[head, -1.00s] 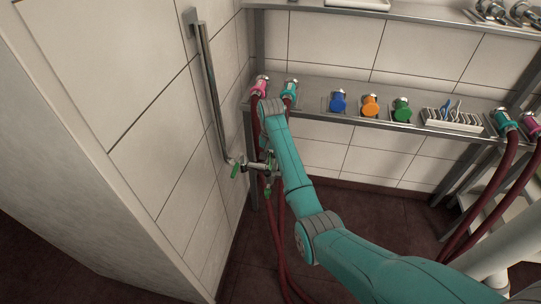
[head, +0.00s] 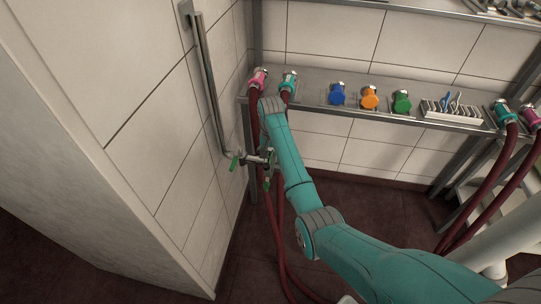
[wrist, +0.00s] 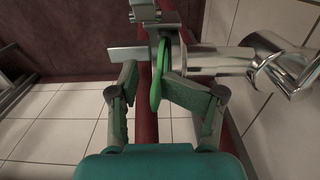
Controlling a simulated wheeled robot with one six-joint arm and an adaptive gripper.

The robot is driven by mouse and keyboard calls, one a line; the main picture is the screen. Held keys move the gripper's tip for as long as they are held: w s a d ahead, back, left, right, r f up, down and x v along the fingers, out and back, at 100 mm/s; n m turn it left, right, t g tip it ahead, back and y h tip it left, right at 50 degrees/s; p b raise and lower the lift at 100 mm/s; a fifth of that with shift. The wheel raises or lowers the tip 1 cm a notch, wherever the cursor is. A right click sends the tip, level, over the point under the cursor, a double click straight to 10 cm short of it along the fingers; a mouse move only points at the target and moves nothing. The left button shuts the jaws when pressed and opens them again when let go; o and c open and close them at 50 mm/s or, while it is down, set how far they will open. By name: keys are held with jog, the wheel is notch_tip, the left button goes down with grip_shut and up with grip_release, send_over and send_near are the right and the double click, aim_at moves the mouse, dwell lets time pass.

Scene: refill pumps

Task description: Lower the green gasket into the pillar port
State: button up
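In the wrist view a thin green ring-like part (wrist: 155,88), seen nearly edge-on, stands between the fingertips of my gripper (wrist: 150,80). I take it for the gasket. The right fingertip meets or overlaps it; a gap seems to show on the left finger's side, so a firm hold cannot be made out. Metal pipework (wrist: 220,60) lies just beyond and to the right. I cannot make out the port opening.
A red hose (wrist: 146,125) runs behind the fingers. A pale wall with a metal pipe (head: 210,90) stands close on the left. A shelf (head: 310,92) behind holds blue (head: 337,94), orange (head: 370,98) and green (head: 402,102) capped fittings and a small rack (head: 452,111).

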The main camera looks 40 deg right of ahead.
jog(key=shift+w+a+r, duration=0.3)
jog(key=shift+w, duration=0.1)
jog(key=shift+s+f, duration=0.1)
notch_tip(320, 180, up, 8)
jog(key=shift+f, duration=0.2)
dwell(0.4)
dwell(0.4)
